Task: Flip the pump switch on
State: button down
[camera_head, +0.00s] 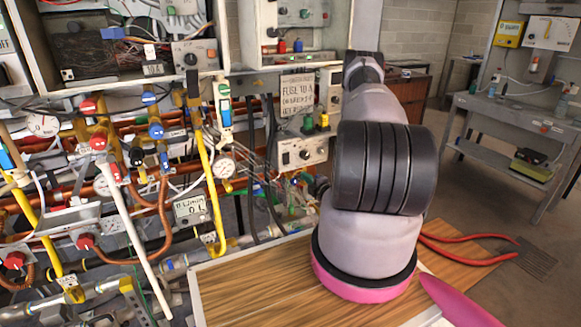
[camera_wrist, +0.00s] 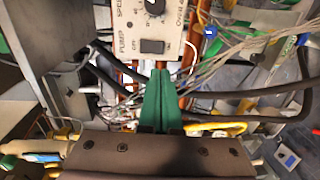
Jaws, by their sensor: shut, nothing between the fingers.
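The pump panel (camera_wrist: 128,22) is a pale plate with "PUMP" and "SPEED" lettering at the top of the wrist view. Its black rocker switch (camera_wrist: 152,46) sits below a round black knob (camera_wrist: 154,6). I cannot tell which way the rocker is tipped. My gripper (camera_wrist: 161,76) has its green fingers shut together with nothing between them. The fingertips are just below the switch in the picture; whether they touch the panel is unclear. In the head view my arm hides the gripper, and a pale box with a knob (camera_head: 302,152) shows left of the arm.
Copper and yellow pipes, gauges and valves crowd the wall at left in the head view. Black cables (camera_wrist: 250,92) and thin wires run close beside the fingers. A wooden board (camera_head: 240,285) lies below my arm. A grey bench (camera_head: 515,115) stands at right, with open floor before it.

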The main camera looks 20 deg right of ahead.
aim_at(287, 163)
jog(key=w, duration=0.4)
jog(key=w+f, duration=0.1)
jog(key=w, duration=0.7)
jog(key=shift+w+a+f, duration=0.25)
jog(key=shift+w, duration=0.1)
